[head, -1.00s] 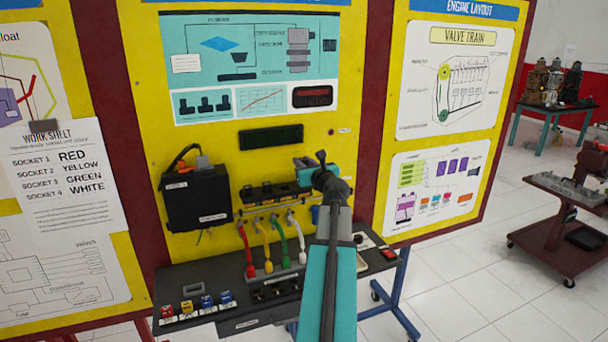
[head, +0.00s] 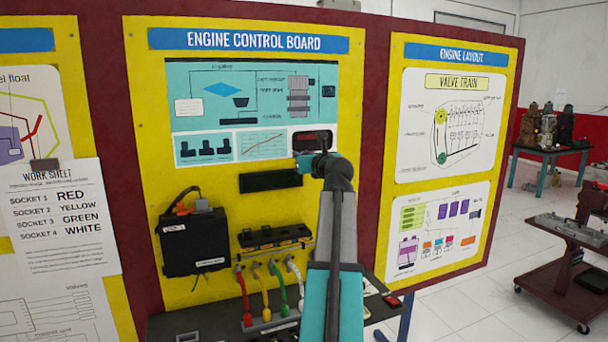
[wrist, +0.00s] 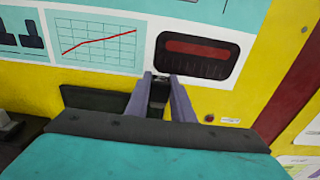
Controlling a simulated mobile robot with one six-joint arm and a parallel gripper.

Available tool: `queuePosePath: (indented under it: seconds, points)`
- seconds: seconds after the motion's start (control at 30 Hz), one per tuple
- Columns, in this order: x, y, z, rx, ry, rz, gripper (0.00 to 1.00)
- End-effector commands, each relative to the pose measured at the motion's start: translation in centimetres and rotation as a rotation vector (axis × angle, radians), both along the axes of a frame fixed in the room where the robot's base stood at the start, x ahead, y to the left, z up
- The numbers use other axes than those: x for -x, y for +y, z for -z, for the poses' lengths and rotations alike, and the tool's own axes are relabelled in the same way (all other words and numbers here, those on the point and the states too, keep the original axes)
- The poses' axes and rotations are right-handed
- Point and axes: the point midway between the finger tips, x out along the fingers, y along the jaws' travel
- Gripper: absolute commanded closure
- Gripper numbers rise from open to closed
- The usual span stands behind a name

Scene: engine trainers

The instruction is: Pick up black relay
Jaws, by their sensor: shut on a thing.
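My gripper (wrist: 160,85) shows in the wrist view with its two grey fingers close together. They are shut on a small black relay (wrist: 157,95), mostly hidden between them. In the head view my gripper (head: 310,160) is held in front of the yellow engine control board, just right of the dark panel (head: 270,180). My arm hides most of it there, and the relay cannot be made out.
A black box (head: 194,240) and a black socket row (head: 273,236) are mounted on the board. Red, yellow, green and white cables (head: 283,290) hang below. A dark shelf (head: 200,325) juts out underneath. Open floor lies to the right.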

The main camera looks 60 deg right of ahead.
Motion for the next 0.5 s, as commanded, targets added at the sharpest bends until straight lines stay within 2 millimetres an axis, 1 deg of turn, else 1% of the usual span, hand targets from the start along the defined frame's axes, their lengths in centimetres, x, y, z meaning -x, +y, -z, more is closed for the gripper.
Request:
queuePosePath:
  seconds: [0.03, 0.1, 0.2, 0.3, 0.5]
  points:
    - [-0.1, -0.1, -0.8, 0.001, 0.0, -0.001, 1.0]
    - [0.0, -0.1, -1.8, 0.001, 0.0, 0.0, 1.0]
    - [-0.1, -0.1, -2.8, 0.001, -0.001, 0.0, 1.0]
    - [0.0, 0.0, -3.5, 0.0, 0.0, -0.001, 1.0]
    - [0.0, 0.0, -4.0, -0.001, 0.001, 0.0, 1.0]
